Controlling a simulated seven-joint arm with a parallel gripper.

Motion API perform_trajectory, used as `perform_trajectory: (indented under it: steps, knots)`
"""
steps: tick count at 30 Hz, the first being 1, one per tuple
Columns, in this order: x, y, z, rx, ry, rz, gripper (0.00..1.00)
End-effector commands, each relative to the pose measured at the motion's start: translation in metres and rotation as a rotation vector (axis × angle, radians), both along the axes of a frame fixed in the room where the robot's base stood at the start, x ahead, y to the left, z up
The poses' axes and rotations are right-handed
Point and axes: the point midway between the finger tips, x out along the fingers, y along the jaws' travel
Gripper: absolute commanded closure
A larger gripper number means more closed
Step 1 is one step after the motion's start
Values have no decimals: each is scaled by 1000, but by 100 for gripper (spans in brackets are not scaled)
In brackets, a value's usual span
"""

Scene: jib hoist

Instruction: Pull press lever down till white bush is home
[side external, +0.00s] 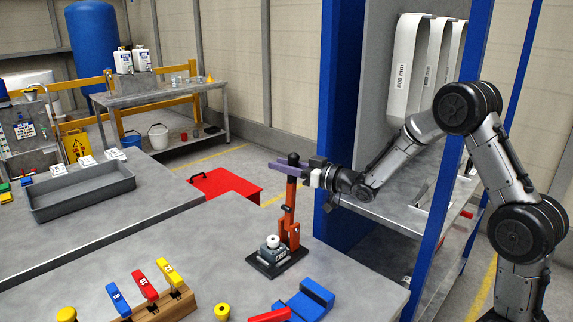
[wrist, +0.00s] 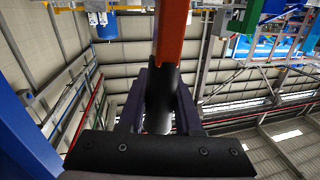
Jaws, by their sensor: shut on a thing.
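The press stands on a black base (side external: 262,263) near the right edge of the grey bench. Its orange lever (side external: 290,195) points up and ends in a black grip (side external: 293,158). The white bush (side external: 272,241) sits upright on a grey block (side external: 272,252) at the foot of the press; how deep it sits I cannot tell. My gripper (side external: 284,168) is shut on the lever near its black grip, coming in from the right. In the wrist view the lever's black grip (wrist: 161,100) lies between the two dark fingers, with the orange shaft (wrist: 171,35) beyond.
Blue, red and yellow handles (side external: 145,285) stand in a wooden block at the front. A blue block (side external: 305,300) and a yellow knob (side external: 222,311) lie near the press. A grey tray (side external: 82,192) is at left. A blue rack post (side external: 345,110) rises close behind my wrist.

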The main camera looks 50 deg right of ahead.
Motion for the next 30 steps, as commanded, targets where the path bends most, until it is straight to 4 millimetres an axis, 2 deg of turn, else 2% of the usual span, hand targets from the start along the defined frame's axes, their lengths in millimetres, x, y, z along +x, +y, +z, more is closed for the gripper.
perform_trajectory:
  steps: [7,14,23,30]
  knots:
    - [-1,36,-1,-190,1,6,100]
    - [-1,72,-11,-405,2,8,100]
    - [-1,115,-36,-689,4,8,100]
    - [-1,142,-63,-918,4,7,100]
